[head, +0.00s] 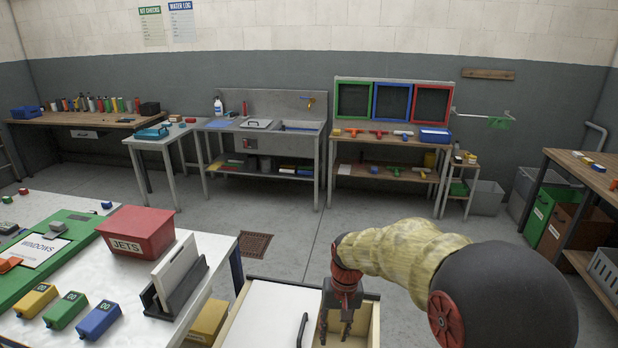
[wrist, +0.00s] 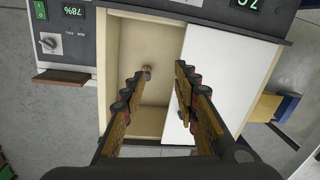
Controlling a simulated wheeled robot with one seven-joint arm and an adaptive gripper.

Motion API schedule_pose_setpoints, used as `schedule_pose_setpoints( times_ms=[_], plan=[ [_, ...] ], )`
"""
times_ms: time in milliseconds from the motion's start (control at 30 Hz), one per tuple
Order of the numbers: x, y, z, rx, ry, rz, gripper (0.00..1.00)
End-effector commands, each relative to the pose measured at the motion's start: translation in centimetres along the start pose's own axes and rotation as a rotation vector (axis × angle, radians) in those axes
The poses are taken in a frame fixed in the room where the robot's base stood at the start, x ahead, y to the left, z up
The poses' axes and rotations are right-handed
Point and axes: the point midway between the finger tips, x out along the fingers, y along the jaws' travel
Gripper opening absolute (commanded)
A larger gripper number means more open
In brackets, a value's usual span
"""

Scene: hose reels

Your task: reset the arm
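My arm reaches in from the lower right of the head view in a pale cloth sleeve. My gripper (head: 337,332) points down over a cream, open-topped bin (head: 368,326) with a white lid (head: 268,318) covering its left part. In the wrist view, the two fingers of my gripper (wrist: 157,82) stand apart with nothing between them. The white lid (wrist: 222,75) is under the right finger. I cannot tell whether the fingers touch anything.
A white-topped table at left holds a red JETS bin (head: 137,232), a slotted holder (head: 176,277) and several coloured boxes. A sink bench (head: 268,108) and a rack with coloured frames (head: 392,102) stand at the back.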

Motion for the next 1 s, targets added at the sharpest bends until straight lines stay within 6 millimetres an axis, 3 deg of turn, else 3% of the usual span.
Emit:
schedule_pose_setpoints(
  times_ms=[100,400,800,1000],
  plan=[
    [-3.1,1.6,3.5,-0.025,0.03,0.013,0.3],
    [-8.8,5.1,11.8,-0.066,0.122,0.044,0.3],
    [-13.4,8.7,21.6,-0.064,0.292,0.08,0.3],
    [-15.4,9.8,24.8,-0.041,0.404,0.09,0.3]
  ],
)
